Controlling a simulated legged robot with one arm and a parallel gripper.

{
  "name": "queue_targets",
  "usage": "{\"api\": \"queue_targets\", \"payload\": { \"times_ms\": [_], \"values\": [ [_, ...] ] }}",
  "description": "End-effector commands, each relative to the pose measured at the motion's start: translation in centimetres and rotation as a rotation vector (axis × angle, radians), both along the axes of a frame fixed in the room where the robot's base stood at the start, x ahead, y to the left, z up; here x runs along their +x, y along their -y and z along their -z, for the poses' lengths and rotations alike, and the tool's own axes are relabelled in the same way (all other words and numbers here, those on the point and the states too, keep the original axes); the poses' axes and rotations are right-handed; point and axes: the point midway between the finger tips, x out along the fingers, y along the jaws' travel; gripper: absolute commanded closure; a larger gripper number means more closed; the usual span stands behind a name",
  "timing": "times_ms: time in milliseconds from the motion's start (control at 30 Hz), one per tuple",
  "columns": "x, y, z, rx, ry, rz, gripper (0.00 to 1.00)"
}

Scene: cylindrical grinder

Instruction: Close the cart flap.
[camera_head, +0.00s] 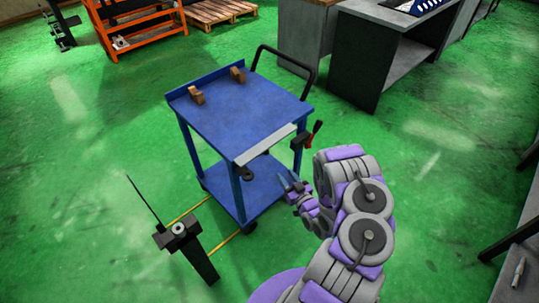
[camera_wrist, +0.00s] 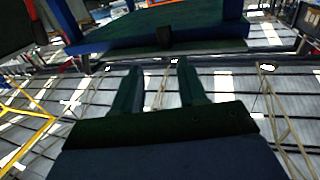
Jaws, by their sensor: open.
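The blue cart (camera_head: 235,112) stands on the green floor in the head view, with a top deck and a lower shelf. A light grey strip (camera_head: 265,145), which looks like the flap, lies along its near top edge. I cannot tell its exact angle. A red-handled lever (camera_head: 314,132) with a black part is at the cart's right near corner. My gripper (camera_head: 290,187) is open and empty, in front of the cart's near side, below the strip. In the wrist view my gripper (camera_wrist: 158,82) shows two spread fingers towards a blue edge (camera_wrist: 110,43) of the cart.
Two brown blocks (camera_head: 196,96) (camera_head: 238,75) sit on the deck. A black push handle (camera_head: 290,60) is at the back. A black post (camera_head: 190,247) with a thin rod stands left of my arm. Grey cabinets (camera_head: 365,60) stand behind right. Green floor is open on the left.

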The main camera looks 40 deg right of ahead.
Motion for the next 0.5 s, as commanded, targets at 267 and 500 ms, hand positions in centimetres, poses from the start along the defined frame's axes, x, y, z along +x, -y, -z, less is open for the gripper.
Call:
{"api": "queue_targets", "payload": {
  "times_ms": [267,500],
  "values": [
    [5.3,1.0,0.1,0.0,0.001,-0.004,0.58],
    [10.0,2.2,0.2,0.003,0.005,-0.002,0.58]
  ]
}}
